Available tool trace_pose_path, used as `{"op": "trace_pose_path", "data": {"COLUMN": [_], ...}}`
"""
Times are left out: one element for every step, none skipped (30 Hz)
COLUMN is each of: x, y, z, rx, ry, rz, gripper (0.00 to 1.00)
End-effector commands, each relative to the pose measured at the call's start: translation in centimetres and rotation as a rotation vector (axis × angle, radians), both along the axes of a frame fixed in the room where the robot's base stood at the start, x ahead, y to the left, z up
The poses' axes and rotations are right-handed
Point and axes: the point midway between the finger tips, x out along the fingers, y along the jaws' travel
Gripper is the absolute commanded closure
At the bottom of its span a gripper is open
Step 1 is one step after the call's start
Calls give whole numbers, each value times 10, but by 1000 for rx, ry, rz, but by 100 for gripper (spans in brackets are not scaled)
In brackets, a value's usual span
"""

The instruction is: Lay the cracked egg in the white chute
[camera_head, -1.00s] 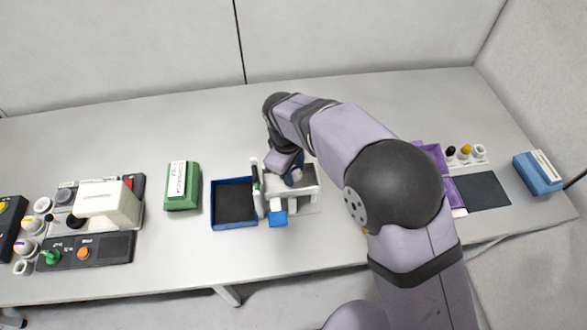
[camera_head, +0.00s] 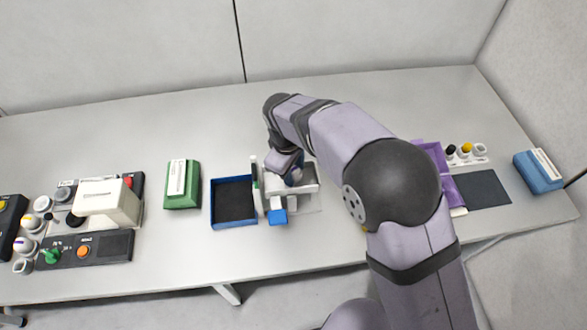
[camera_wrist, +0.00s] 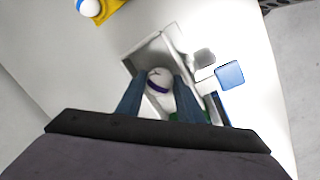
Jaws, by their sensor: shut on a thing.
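A white egg (camera_wrist: 159,76) with a dark blue band and thin dark crack lines on its shell sits between the two blue fingers of my gripper (camera_wrist: 161,84) in the wrist view. My gripper is shut on it. The white chute (camera_wrist: 146,53) lies around and under the egg, its walls on the far and left sides of it. I cannot tell whether the egg touches the chute floor. In the head view my gripper (camera_head: 293,176) is over the white chute (camera_head: 308,188), and my arm hides the egg.
A blue block (camera_head: 278,217) is at the chute's front. A blue-rimmed black tray (camera_head: 213,205) stands just left. Another blue-banded egg (camera_wrist: 88,7) sits on a yellow holder (camera_wrist: 112,10) in the wrist view. A purple tray (camera_head: 446,172) lies right of my arm.

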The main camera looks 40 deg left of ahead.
Motion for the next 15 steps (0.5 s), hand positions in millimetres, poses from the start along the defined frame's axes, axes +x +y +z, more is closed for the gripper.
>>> {"op": "trace_pose_path", "data": {"x": [0,0,0,0,0,0,0,0,0,0,0,0,-1,-1,-1], "y": [0,0,0,0,0,0,0,0,0,0,0,0,0,0,1], "z": [0,0,0,0,0,0,0,0,0,0,0,1,1,3,5], "rx": [0,0,0,0,0,0,0,0,0,-1,-1,0,0,0,1], "ry": [0,0,0,0,0,0,0,0,0,1,1,0,0,0,-1], "rz": [0,0,0,0,0,0,1,1,2,2,2,3,3,3,3], "gripper": [75,75,59,52,45,45,45,45,45,45,45,45,45,45,45]}}
